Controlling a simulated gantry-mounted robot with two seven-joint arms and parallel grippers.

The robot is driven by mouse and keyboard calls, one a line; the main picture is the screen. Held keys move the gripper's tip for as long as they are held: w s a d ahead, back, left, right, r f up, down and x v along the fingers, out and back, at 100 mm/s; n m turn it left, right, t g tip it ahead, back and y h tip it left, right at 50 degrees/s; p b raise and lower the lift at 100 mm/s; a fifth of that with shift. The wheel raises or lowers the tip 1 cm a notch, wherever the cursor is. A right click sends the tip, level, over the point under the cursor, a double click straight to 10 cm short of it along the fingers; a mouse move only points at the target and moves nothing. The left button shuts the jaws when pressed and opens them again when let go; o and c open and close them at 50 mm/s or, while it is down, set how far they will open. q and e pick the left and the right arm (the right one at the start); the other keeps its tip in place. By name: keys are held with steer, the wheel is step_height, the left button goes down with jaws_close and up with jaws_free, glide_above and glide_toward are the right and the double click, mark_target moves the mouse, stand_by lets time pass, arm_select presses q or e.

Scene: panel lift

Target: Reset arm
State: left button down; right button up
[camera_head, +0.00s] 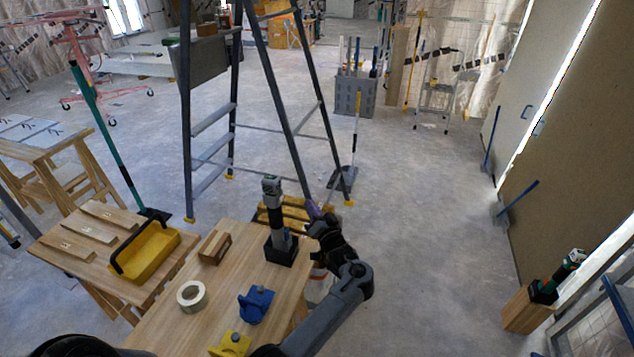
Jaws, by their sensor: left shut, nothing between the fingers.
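My left arm comes in from the bottom of the head view and reaches past the right side of the wooden worktable (160,325). My left gripper (314,211) is dark with a purplish tip. It is shut and empty, just right of an upright black and grey tool (275,210) in a black holder (281,251). Whether the gripper touches the tool or holder is hard to tell. My right gripper is not in view.
A tape roll (182,299), blue object (256,304), yellow object (231,345) and wooden block (215,247) are on the worktable. A yellow tray (150,257) is at left. A stepladder (273,62) stands behind.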

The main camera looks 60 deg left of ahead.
arm_select(q)
steer(key=s+d+f+m+t+h, duration=0.1)
steer(key=d+f+m+t+h, duration=0.25)
steer(key=d+f+h, duration=0.35)
steer(key=s+d+f+m+t+h, duration=0.1)
steer(key=d+f+m+t+h, duration=0.15)
steer(key=d+t+h, duration=0.4)
steer(key=s+d+f+m+g+h, duration=0.2)
steer(key=s+d+m+g+h, duration=0.55)
steer(key=s+d, duration=1.5)
step_height(320, 180, up, 27)
steer(key=s+n+g+y+p, duration=0.1)
steer(key=s+n+g+p, duration=0.1)
steer(key=p, duration=2.5)
steer(key=shift+d+r+n, duration=0.2)
steer(key=shift+d+n, duration=0.05)
steer(key=shift+n, duration=0.1)
